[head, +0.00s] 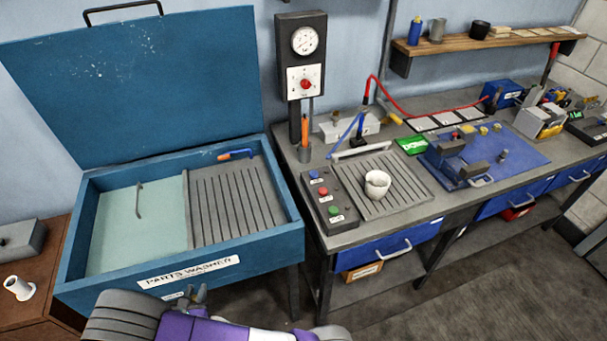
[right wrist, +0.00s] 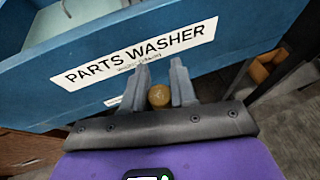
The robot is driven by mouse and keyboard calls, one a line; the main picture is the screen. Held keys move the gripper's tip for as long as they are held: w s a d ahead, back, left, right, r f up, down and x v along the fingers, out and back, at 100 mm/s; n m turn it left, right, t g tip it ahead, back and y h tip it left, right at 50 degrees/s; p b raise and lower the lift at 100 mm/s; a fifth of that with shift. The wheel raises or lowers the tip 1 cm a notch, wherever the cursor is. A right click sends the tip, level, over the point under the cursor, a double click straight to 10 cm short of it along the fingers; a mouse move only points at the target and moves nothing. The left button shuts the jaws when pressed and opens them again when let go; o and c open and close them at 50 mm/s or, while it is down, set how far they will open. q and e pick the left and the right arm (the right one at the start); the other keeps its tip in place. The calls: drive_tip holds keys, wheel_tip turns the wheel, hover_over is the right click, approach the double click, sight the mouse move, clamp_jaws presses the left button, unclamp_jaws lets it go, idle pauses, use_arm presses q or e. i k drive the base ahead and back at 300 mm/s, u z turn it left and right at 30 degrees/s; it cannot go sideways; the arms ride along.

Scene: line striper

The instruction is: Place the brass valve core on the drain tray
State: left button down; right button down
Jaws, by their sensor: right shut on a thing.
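My right gripper (head: 198,294) is in front of the blue parts washer, below its label. In the right wrist view, its two grey fingers (right wrist: 160,82) are shut on a small round brass piece, the valve core (right wrist: 158,96). The core cannot be made out in the head view. A grey ribbed tray (head: 235,205) lies in the right half of the washer, and another ribbed tray (head: 408,198) lies on the bench with a white cup on it. I cannot tell for sure which one is the drain tray. My left gripper is not in view.
The parts washer (head: 290,245) has a raised front wall and an open lid (head: 140,85). A blue-handled tool (head: 236,154) lies at the washer's back edge. A button box (head: 325,196) and the white cup (head: 377,185) stand on the bench. The washer's ribbed tray is mostly clear.

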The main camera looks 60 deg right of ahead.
sight(389, 167)
drive_tip(key=u, duration=1.45)
drive_tip(key=k, duration=2.6)
drive_tip(key=z, duration=1.25)
